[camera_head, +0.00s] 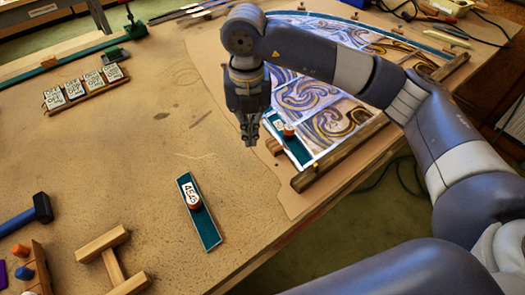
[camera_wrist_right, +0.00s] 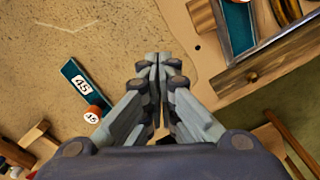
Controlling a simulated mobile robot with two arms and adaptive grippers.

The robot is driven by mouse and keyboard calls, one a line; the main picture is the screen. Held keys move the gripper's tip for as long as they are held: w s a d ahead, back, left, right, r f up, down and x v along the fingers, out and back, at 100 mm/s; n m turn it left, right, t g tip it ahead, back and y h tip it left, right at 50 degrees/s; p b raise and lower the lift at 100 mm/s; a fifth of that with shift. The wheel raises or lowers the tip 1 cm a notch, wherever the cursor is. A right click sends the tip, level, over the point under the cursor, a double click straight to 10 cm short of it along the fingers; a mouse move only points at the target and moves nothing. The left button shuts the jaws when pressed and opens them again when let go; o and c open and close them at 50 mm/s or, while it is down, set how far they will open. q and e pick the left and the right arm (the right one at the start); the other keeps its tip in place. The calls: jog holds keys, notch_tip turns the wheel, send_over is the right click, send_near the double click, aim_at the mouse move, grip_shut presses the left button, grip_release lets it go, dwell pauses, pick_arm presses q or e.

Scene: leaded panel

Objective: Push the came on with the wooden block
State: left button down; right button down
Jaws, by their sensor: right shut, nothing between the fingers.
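The leaded panel (camera_head: 335,105) lies on the bench, with swirled glass and a teal piece (camera_head: 290,148) in its near corner. Pale came lines run between its pieces; I cannot tell which came is the task's. An I-shaped wooden piece (camera_head: 113,262), perhaps the wooden block, lies at the lower left; part of a wooden piece also shows in the right wrist view (camera_wrist_right: 38,135). My right gripper (camera_head: 250,140) is shut and empty, pointing down just left of the panel's near corner. Its closed fingertips show in the right wrist view (camera_wrist_right: 157,60). My left gripper is out of view.
A loose teal strip (camera_head: 208,230) labelled 45 lies on open bench. Wooden battens (camera_head: 342,155) border the panel. Labelled cards (camera_head: 85,85) stand upper left. The bench's middle is mostly clear.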

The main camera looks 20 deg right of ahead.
aim_at(263, 159)
jog(key=f+m, duration=0.3)
jog(key=f+m+p, duration=0.1)
jog(key=f+m, duration=0.2)
jog(key=f, duration=0.1)
jog(key=f+m+p, duration=0.1)
jog(key=f+m, duration=0.2)
jog(key=m, duration=0.1)
jog(key=shift+s+f, duration=0.15)
jog(key=shift+s, duration=0.15)
jog(key=shift+w+d+r+p, duration=0.1)
jog(key=shift+w+d+p, duration=0.25)
jog(key=shift+d, duration=0.25)
jog(key=shift+w+d+r+p, duration=0.1)
jog(key=shift+w+d+p, duration=0.25)
jog(key=shift+d, duration=0.2)
jog(key=shift+w+d+f, duration=0.15)
jog(key=shift+w+d, duration=0.1)
jog(key=shift+d, duration=0.35)
